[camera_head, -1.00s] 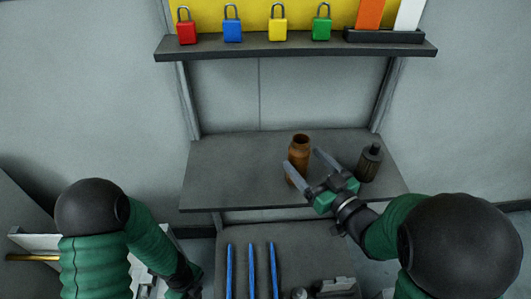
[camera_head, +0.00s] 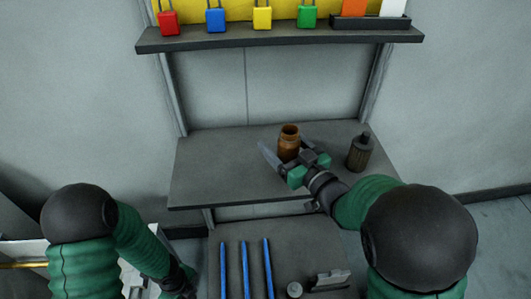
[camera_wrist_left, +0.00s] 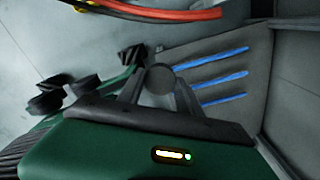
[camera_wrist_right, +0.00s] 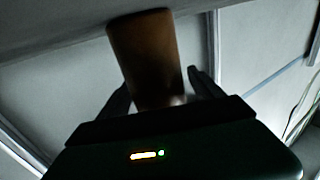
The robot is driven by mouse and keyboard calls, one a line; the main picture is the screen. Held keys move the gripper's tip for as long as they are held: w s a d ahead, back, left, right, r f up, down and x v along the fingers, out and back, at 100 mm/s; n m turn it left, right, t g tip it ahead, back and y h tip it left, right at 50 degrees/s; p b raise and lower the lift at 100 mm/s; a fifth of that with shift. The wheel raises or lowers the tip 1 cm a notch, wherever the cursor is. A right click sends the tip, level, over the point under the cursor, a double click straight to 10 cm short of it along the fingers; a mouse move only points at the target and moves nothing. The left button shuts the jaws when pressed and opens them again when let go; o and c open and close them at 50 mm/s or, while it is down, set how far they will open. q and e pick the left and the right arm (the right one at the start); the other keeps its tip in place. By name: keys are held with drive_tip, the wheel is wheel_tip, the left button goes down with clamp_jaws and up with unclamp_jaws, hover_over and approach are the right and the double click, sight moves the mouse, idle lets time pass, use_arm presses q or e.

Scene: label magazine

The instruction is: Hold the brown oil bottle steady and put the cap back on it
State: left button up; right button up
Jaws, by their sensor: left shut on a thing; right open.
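The brown oil bottle (camera_head: 289,145) stands upright on the middle shelf, its mouth open and bare. My right gripper (camera_head: 285,153) is open, with its fingers on either side of the bottle. In the right wrist view the bottle (camera_wrist_right: 147,50) rises between the open fingers (camera_wrist_right: 158,88), with a gap showing on the right. My left gripper (camera_head: 180,288) is low at the bottom left, mostly cut off in the head view. In the left wrist view it is shut on a round grey piece (camera_wrist_left: 158,82), which looks like the cap.
A dark bottle (camera_head: 361,153) stands right of the brown one on the grey shelf (camera_head: 215,175). Several blue strips (camera_head: 245,268) lie on the lower surface, with a small round item (camera_head: 294,290) nearby. Coloured padlocks (camera_head: 262,18) line the upper shelf. The middle shelf's left side is clear.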

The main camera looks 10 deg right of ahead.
clamp_jaws()
idle(0.4)
drive_tip(key=shift+r, duration=0.1)
